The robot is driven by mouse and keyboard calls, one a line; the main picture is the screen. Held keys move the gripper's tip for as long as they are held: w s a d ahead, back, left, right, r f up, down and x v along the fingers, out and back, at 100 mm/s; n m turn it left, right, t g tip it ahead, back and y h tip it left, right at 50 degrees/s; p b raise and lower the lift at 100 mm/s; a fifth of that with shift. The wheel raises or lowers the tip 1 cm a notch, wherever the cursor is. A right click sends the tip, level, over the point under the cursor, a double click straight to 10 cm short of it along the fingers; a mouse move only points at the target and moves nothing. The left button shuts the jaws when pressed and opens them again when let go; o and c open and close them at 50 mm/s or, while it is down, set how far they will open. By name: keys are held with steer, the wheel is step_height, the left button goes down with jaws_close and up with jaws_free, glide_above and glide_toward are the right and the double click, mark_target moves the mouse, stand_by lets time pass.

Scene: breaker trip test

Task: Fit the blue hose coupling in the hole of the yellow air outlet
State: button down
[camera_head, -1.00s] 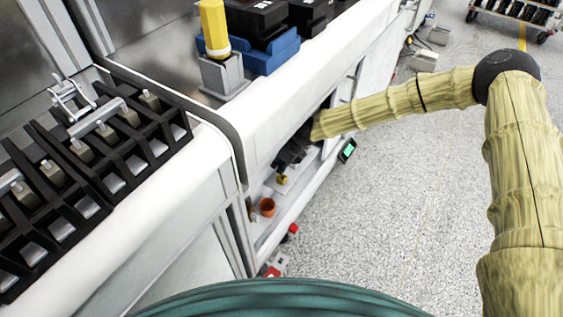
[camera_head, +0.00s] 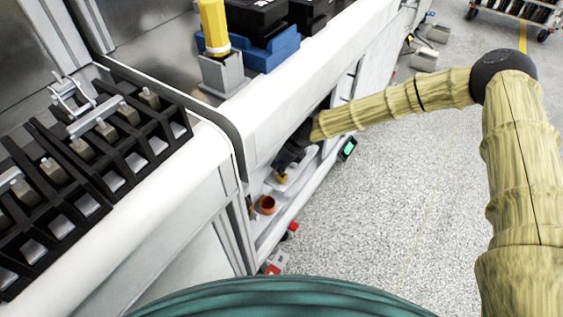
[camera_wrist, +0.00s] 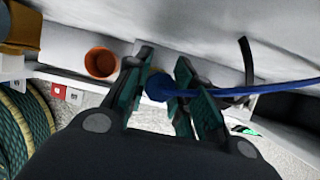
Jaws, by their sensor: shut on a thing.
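My gripper (camera_wrist: 165,78) is inside the open lower bay of the bench, and its two teal-padded fingers are closed around the blue hose coupling (camera_wrist: 158,88). A blue hose (camera_wrist: 265,88) runs from the coupling to the right. In the head view my gripper (camera_head: 285,163) is small and dark, partly hidden by the bench front. A small yellow piece (camera_head: 281,177) shows just below it. A yellow-brown body (camera_wrist: 20,28) stands at the upper left of the wrist view, apart from the coupling. I cannot tell which of these is the air outlet, and no hole is visible.
An orange cup (camera_wrist: 103,62) stands on the shelf, left of my fingers; it also shows in the head view (camera_head: 267,205). A dark curved strip (camera_wrist: 247,62) stands at right. The bench front (camera_head: 270,115) overhangs the bay. The floor (camera_head: 390,220) beside it is clear.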

steer(key=shift+f+b, duration=0.3)
steer(key=shift+f, duration=1.3)
steer(key=c, duration=1.1)
jaws_free()
steer(key=shift+c, duration=0.2)
steer(key=shift+r, duration=0.15)
steer(key=v, duration=1.2)
steer(key=o, duration=1.1)
